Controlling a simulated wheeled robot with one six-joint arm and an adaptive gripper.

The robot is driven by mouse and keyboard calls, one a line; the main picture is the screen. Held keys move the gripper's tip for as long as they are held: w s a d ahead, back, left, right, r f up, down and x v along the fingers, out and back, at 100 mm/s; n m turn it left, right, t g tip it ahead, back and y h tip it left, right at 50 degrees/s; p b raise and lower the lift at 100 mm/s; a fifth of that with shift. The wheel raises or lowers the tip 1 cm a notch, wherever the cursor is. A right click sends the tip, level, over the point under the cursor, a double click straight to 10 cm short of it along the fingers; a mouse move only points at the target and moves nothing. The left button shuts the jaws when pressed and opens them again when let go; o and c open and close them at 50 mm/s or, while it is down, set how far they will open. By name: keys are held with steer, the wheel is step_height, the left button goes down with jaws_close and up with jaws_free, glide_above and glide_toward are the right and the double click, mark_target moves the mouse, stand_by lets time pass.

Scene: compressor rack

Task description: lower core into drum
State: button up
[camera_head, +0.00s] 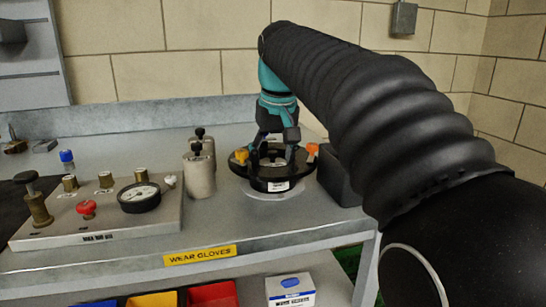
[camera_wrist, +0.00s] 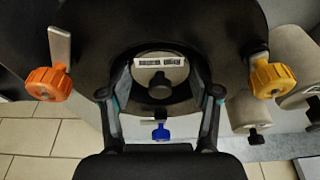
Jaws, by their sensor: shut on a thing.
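The drum is a low black round body (camera_head: 278,186) with a white label, on a pale round base on the metal bench. An orange knob (camera_wrist: 48,84) and a yellow knob (camera_wrist: 274,80) stand on its rim. My gripper (camera_head: 274,150) points down over its middle, fingers at the central opening.
Grey cylinders (camera_head: 199,176) with black knobs stand close left of the drum. A valve panel with a gauge (camera_head: 139,197) lies further left. A dark block (camera_head: 338,178) stands close right. A blue knob (camera_wrist: 160,131) shows below the core in the wrist view.

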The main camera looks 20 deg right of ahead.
steer(key=shift+f, duration=0.25)
steer(key=shift+r, duration=0.3)
steer(key=o, duration=1)
steer(key=shift+o, duration=1)
steer(key=shift+r, duration=0.1)
